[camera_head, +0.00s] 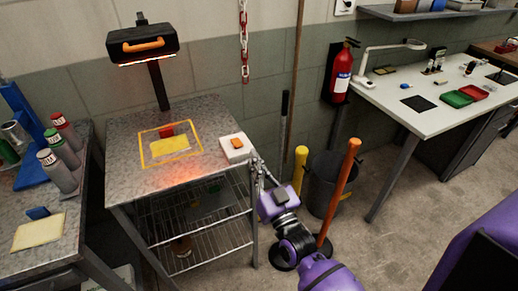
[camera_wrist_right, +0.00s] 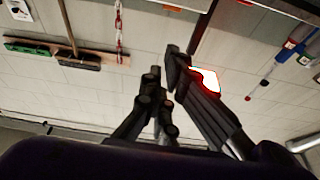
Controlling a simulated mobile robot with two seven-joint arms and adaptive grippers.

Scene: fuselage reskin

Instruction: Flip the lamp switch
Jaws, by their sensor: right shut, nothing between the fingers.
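The lamp (camera_head: 142,45) is a black hood with an orange handle on a post at the back of the metal table. Its lower edge glows orange, and a reddish glow falls on the table top. A white box with an orange switch (camera_head: 237,143) lies at the table's right edge. My right gripper (camera_head: 258,163) is shut and empty, beside the table's right edge, just right of and slightly nearer than the switch box. The gripper's dark fingers also fill the middle of the right wrist view; the switch cannot be made out there. My left gripper is out of view.
The metal table (camera_head: 125,135) holds a yellow frame (camera_head: 170,162) around a yellow sheet, with a red item behind it. A white workbench (camera_head: 390,95) stands farther right.

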